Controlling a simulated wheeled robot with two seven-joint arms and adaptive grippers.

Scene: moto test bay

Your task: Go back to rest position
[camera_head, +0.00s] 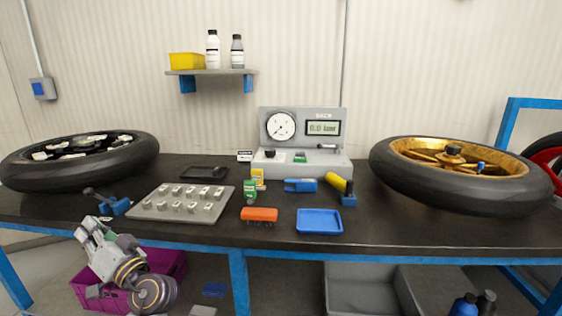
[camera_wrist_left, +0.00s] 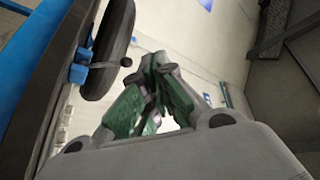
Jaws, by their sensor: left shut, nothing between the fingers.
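My left gripper (camera_head: 92,230) shows at the lower left of the head view, in front of the table's front edge and above a purple crate (camera_head: 172,264). Its fingers are shut and nothing is between them. In the left wrist view the closed green-padded fingers (camera_wrist_left: 155,70) meet at the middle, with a blue table edge and a tire (camera_wrist_left: 112,45) to the left. My right gripper does not show in either view.
The dark table (camera_head: 300,236) holds a grey plate with metal pieces (camera_head: 150,208), a blue tray (camera_head: 319,228), an orange block (camera_head: 259,214) and a gauge unit (camera_head: 303,165). Wheels lie at left (camera_head: 120,165) and right (camera_head: 400,184). A blue clamp (camera_head: 119,207) sits near the left gripper.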

